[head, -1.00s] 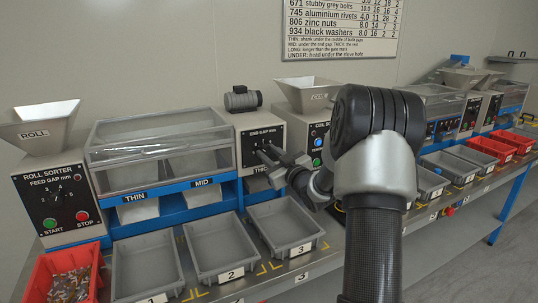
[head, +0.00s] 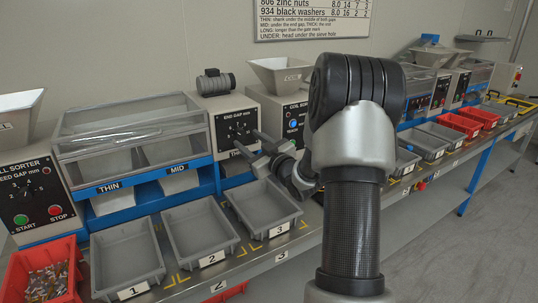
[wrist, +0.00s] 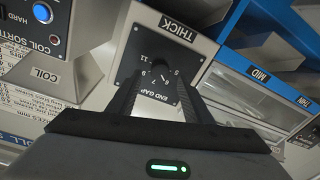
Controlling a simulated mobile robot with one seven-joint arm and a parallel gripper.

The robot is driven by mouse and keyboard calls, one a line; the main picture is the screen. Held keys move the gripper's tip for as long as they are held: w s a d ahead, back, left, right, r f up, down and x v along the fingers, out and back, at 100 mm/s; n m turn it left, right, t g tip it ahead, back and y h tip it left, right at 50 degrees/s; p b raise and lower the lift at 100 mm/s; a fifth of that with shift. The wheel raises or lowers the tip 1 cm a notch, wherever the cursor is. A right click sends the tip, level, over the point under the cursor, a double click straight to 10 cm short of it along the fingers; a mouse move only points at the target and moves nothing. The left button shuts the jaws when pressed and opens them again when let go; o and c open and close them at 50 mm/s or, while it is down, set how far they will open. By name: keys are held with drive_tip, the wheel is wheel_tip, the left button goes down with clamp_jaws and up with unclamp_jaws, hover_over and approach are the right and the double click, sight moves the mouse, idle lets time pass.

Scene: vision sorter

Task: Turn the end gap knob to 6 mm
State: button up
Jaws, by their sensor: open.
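The end gap knob (wrist: 160,78) sits at the centre of a black dial panel marked END GAP, which appears upside down in the wrist view. The panel also shows on the front of a grey box in the head view (head: 238,125). The knob's pointer and small scale numbers are too small to read surely. My gripper (wrist: 158,95) is open, its two dark fingers on either side of the dial's lower part in the wrist view. The knob shows between them, ungripped. In the head view my gripper (head: 252,144) is just in front of the panel, at its lower right.
A THICK label (wrist: 177,28) is beside the panel. The clear-lidded roll sorter (head: 135,130) stands left of the box. The coil sorter (head: 287,112) stands to the right, partly behind my arm. Grey bins, including bin 3 (head: 284,236), line the bench below.

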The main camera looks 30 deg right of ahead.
drive_tip(key=s+d+p, duration=0.1)
drive_tip(key=s, duration=1.2)
drive_tip(key=shift+s+f, duration=0.2)
drive_tip(key=shift+s, duration=0.15)
drive_tip(key=shift+d, duration=0.1)
